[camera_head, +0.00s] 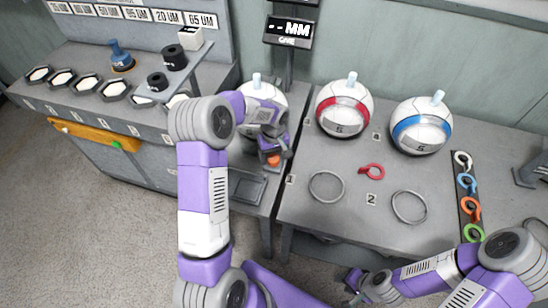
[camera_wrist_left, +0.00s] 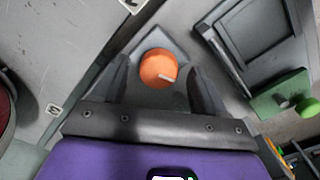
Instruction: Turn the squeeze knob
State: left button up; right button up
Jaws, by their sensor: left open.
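The squeeze knob is a round orange knob (camera_head: 273,159) with a pale line on its face. In the left wrist view the knob (camera_wrist_left: 158,68) sits on a pointed grey mount, between the two dark fingers. My left gripper (camera_head: 275,150) is open over the knob, with a finger on either side and visible gaps. Its arm hides part of the press and the white ball behind it. My right gripper (camera_head: 353,287) is low at the bottom of the head view, away from the knob; its jaws are too small to read.
White balls with a red band (camera_head: 343,108) and a blue band (camera_head: 421,126) stand on the right table. Grey rings (camera_head: 326,187), a red clip (camera_head: 371,172) and a strip of coloured clips (camera_head: 468,187) lie there. A green knob (camera_wrist_left: 306,106) is right of the left gripper.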

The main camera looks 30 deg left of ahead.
pick_arm(q)
jog(key=shift+f, duration=0.35)
jog(key=c, duration=1.1)
jog(key=shift+o, duration=0.2)
jog(key=shift+m, duration=0.4)
jog(key=m+p, duration=0.1)
jog(key=m, duration=0.3)
jog(key=shift+r+m+p, duration=0.1)
jog(key=shift+m+p, duration=0.2)
jog(key=shift+p, duration=0.05)
jog(key=m+p, duration=0.1)
jog(key=m, duration=0.4)
jog(key=shift+a, duration=0.15)
jog(key=shift+m, duration=0.4)
